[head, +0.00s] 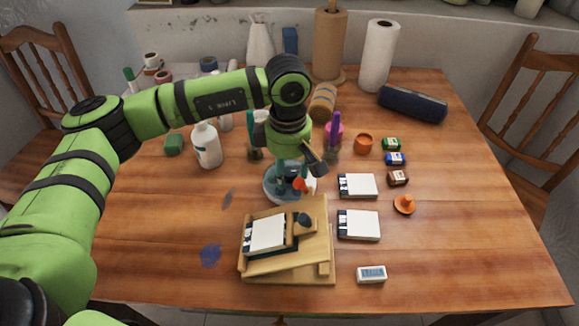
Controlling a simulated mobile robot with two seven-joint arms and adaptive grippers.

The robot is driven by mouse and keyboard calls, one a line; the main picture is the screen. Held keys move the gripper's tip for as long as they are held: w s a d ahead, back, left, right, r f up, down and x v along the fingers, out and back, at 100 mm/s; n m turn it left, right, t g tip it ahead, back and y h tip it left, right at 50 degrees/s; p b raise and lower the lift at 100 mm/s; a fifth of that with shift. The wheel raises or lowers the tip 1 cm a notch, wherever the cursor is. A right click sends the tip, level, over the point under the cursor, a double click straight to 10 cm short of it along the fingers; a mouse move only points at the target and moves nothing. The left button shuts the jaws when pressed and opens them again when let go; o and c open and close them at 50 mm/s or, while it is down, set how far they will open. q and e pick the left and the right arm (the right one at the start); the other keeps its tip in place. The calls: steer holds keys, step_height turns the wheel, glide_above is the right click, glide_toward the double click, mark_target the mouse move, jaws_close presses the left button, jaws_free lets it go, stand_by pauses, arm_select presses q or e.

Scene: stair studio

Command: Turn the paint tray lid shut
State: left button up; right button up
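A round, pale grey-blue dish (270,194), which looks like the paint tray, sits on the table just behind the wooden easel. My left gripper (292,186) points down over it and hides much of it. A small red-orange piece (299,184) shows by the fingertips. I cannot tell whether it belongs to the tray or its lid, or whether the fingers touch it. The lid cannot be made out clearly, nor its angle. The gap between the fingers is hard to see. My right gripper is not in view.
A wooden easel (318,237) with a white pad stands in front of the dish. Two white pads (358,186), several paint pots (363,143) and an orange cone-shaped thing (404,204) lie to the right. A white bottle (207,146) stands left. The right front table is clear.

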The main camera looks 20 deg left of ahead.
mark_target(288, 172)
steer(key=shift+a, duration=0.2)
arm_select(q)
steer(key=shift+w+r, duration=0.1)
steer(key=shift+r, duration=0.1)
step_height(288, 172, up, 12)
steer(key=shift+s+f, duration=0.15)
steer(key=shift+s, duration=0.05)
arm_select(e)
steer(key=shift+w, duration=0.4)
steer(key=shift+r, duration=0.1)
